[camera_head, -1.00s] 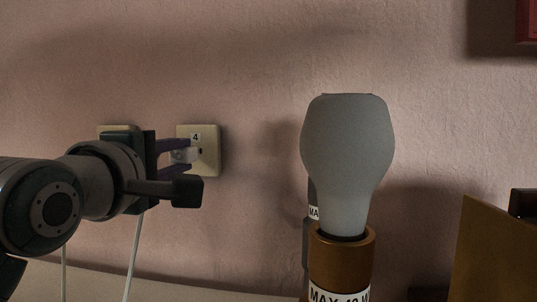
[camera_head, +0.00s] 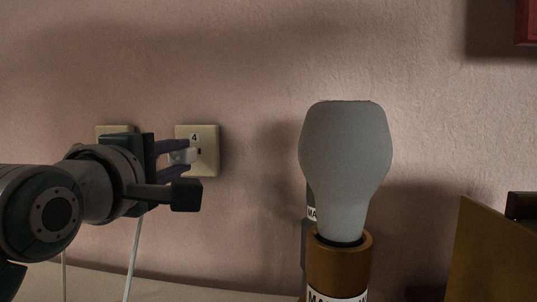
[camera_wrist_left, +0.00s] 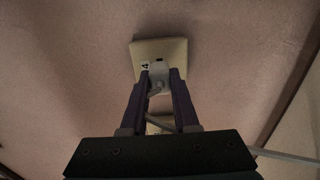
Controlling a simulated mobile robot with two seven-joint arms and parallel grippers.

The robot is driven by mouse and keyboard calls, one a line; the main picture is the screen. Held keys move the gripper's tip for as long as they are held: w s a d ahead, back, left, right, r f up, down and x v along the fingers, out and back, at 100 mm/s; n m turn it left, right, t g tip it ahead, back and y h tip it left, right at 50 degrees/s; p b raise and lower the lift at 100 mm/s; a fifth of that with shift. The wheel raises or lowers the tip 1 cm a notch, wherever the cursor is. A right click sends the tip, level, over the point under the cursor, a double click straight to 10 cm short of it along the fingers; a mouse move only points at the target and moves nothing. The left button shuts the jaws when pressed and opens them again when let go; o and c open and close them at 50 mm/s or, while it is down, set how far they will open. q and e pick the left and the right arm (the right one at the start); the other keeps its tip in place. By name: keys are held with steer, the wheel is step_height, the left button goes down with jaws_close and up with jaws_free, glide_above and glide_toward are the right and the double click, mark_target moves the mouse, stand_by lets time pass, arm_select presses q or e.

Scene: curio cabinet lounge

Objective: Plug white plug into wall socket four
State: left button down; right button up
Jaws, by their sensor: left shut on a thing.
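Wall socket four (camera_head: 210,158) is a cream plate on the pink wall, marked with a "4" label. It also shows in the left wrist view (camera_wrist_left: 172,50), with a dark hole visible. My left gripper (camera_head: 187,157) is shut on the white plug (camera_head: 183,156), with its purple fingers pointing at the plate. In the left wrist view the plug (camera_wrist_left: 158,83) sits between the fingertips and overlaps the lower part of the plate. I cannot tell whether its pins are in the socket. My right gripper is not in view.
Another cream wall plate (camera_head: 114,130) is mostly hidden behind my left gripper. White cables (camera_head: 133,260) hang below it. A grey bulb (camera_head: 345,155) in a copper-coloured holder (camera_head: 340,262) stands to the right. A brown panel (camera_head: 490,255) is at far right.

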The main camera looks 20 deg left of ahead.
arm_select(q)
steer(key=shift+p, duration=0.3)
steer(key=shift+w, duration=0.1)
steer(key=shift+x, duration=1.05)
steer(key=c, duration=0.6)
jaws_free()
steer(key=p+v, duration=0.1)
steer(key=v, duration=0.9)
